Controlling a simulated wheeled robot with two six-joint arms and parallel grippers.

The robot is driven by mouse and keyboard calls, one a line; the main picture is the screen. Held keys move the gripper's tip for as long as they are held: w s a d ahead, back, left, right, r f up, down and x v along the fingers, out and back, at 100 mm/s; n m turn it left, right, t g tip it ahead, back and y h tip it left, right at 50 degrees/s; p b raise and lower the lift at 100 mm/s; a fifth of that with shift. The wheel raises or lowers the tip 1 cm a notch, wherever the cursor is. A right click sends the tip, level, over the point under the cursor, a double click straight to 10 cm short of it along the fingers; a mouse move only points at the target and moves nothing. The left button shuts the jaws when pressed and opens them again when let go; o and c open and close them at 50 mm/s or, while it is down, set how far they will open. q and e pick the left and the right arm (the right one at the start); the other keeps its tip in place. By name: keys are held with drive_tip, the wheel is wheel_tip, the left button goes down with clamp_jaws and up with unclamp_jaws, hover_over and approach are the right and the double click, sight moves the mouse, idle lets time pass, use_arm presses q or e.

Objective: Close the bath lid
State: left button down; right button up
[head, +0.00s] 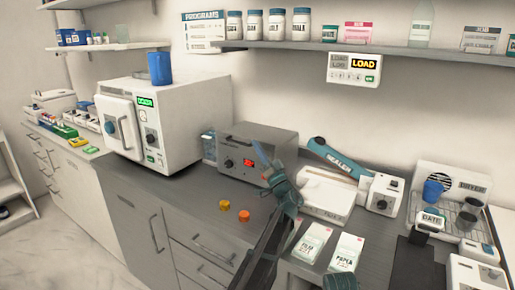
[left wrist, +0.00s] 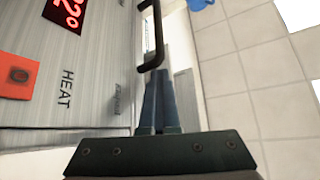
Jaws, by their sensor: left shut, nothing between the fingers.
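The bath is a grey metal box (head: 240,165) with a red lit display and a dark knob, on the counter in the middle of the head view. Its front, with the display and the word HEAT (left wrist: 67,89), fills the left of the left wrist view. A black bar handle (left wrist: 156,45) stands out at its upper edge. Whether the lid is raised or flat is unclear. My left gripper (head: 279,160) is at the bath's right front edge; its fingers (left wrist: 158,88) are shut and empty, pointing towards the handle. Contact cannot be told. A teal end (head: 341,282), probably my right gripper, shows at the bottom edge.
A white oven-like unit (head: 178,125) stands left of the bath. Orange pots (head: 244,215) sit on the counter in front. The sealer (head: 332,157), white packets (head: 310,242) and a dryer rack (head: 452,190) are to the right. A shelf (head: 400,52) runs above.

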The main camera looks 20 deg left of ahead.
use_arm(q)
drive_tip(key=s+d, duration=0.7)
drive_tip(key=d, duration=0.3)
drive_tip(key=shift+s+d+f, duration=0.2)
drive_tip(key=shift+s+f, duration=0.15)
drive_tip(key=shift+s, duration=0.05)
